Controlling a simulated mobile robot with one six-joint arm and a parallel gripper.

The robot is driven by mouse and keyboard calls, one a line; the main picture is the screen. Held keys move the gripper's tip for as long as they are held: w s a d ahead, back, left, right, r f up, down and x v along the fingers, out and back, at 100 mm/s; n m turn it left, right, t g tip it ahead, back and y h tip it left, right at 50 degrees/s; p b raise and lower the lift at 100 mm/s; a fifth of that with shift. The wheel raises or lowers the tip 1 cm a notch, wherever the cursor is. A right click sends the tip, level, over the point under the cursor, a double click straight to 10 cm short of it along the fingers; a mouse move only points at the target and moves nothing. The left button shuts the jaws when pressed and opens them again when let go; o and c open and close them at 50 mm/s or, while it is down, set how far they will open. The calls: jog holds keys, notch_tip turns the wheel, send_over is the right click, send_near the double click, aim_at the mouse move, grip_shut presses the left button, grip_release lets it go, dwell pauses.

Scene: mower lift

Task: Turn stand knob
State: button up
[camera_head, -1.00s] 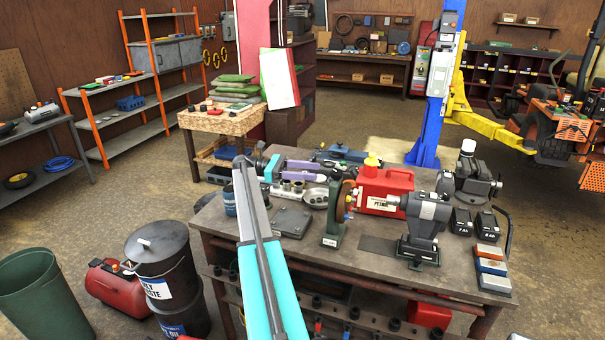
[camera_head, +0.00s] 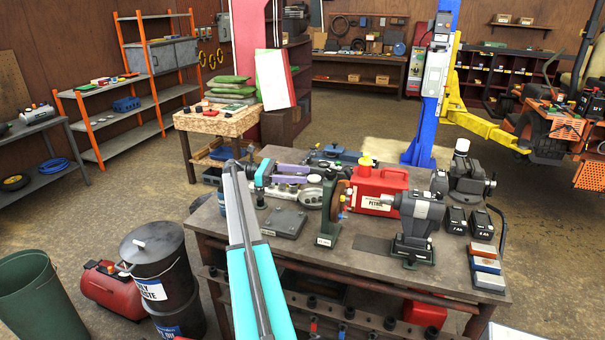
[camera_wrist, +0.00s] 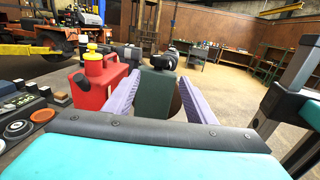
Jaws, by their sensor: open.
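The dark green stand (camera_head: 329,215) stands on the workbench with a brown disc (camera_head: 341,198) at its side. Small coloured parts, red and blue among them, show by the disc; I cannot tell which is the knob. My gripper (camera_head: 287,171) is behind and left of the stand in the head view, low over the bench. In the wrist view my gripper (camera_wrist: 160,95) has its two purple fingers spread apart. The dark green stand (camera_wrist: 157,92) shows in the gap between them, with the disc's edge at its right. I see no contact.
A red petrol can (camera_head: 380,188) with a yellow cap is close behind the stand; it also shows in the wrist view (camera_wrist: 102,82). A grey machine (camera_head: 414,222) stands to the right, with batteries (camera_head: 455,219) beyond. A grey plate (camera_head: 284,222) lies left of the stand.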

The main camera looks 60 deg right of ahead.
jog(key=w+a+f+n+t+h+b, duration=0.1)
jog(key=w+a+f+n+h+b, duration=0.1)
jog(key=w+a+f, duration=0.45)
jog(key=w+a+f+n+t+h+b, duration=0.1)
jog(key=w+a+f+n+t+b, duration=0.15)
jog(key=a+f, duration=0.75)
jog(key=w+a+f+n+t+h+b, duration=0.15)
jog(key=w+a+f, duration=0.35)
jog(key=f, duration=0.7)
jog(key=s+a+f+m+t+y+b, duration=0.15)
jog(key=s+a+f, duration=0.35)
jog(key=a+f, duration=0.85)
jog(key=s+a+f+m+t+y+b, duration=0.1)
jog(key=s+a+f+t+y+b, duration=0.3)
jog(key=a+f, duration=1)
jog(key=s+a+f+m+y, duration=0.1)
jog(key=s+a+f+m, duration=0.1)
jog(key=s+a+f, duration=0.2)
jog(key=s+a+f+m+y+b, duration=0.1)
jog(key=s+a+f+m+y, duration=0.1)
jog(key=s+a, duration=0.4)
jog(key=s+a+f+m+y, duration=0.1)
jog(key=s+a+f+m, duration=0.2)
jog(key=a, duration=1)
notch_tip(320, 180, down, 3)
jog(key=s+t, duration=0.1)
jog(key=s, duration=0.2)
jog(key=shift+a+y, duration=0.15)
jog(key=shift+y, duration=0.15)
